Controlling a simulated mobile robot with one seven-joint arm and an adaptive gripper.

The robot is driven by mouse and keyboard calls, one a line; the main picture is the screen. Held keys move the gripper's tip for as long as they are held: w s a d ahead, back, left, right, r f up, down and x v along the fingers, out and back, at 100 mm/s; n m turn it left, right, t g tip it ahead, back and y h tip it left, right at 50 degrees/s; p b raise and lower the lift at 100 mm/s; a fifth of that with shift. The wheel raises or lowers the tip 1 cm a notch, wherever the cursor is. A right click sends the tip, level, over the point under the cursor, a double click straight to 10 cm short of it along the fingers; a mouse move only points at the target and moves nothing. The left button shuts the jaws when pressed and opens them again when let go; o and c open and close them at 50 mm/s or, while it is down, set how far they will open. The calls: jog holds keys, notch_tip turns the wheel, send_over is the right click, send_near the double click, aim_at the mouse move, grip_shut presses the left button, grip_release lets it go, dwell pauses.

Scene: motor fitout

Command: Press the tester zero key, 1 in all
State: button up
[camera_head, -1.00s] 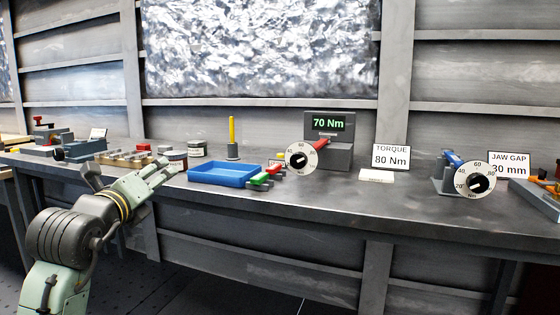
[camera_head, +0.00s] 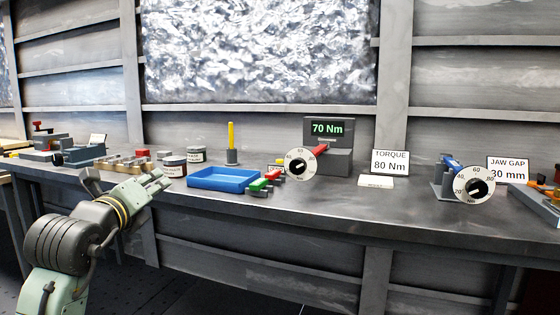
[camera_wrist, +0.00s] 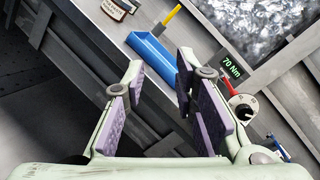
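The torque tester (camera_head: 340,160) is a dark grey box on the bench, right of centre, with a green "70 Nm" display (camera_head: 327,128). Its display also shows in the wrist view (camera_wrist: 231,66). A red-handled tool with a round dial (camera_head: 301,167) sits in front of the tester. I cannot make out a zero key for certain. My gripper (camera_head: 162,183) is at the bench's front edge, left of the blue tray and well away from the tester. In the wrist view my gripper (camera_wrist: 160,88) has its purple-padded fingers apart with nothing between them.
The blue tray (camera_head: 222,187), red and green pieces (camera_head: 265,181) and a yellow rod on a stand (camera_head: 231,145) lie between my gripper and the tester. Jars (camera_head: 174,166) stand behind my gripper. A "TORQUE 80 Nm" card (camera_head: 390,162) and a blue-handled dial tool (camera_head: 473,183) are farther right.

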grip_shut()
dwell(1.3)
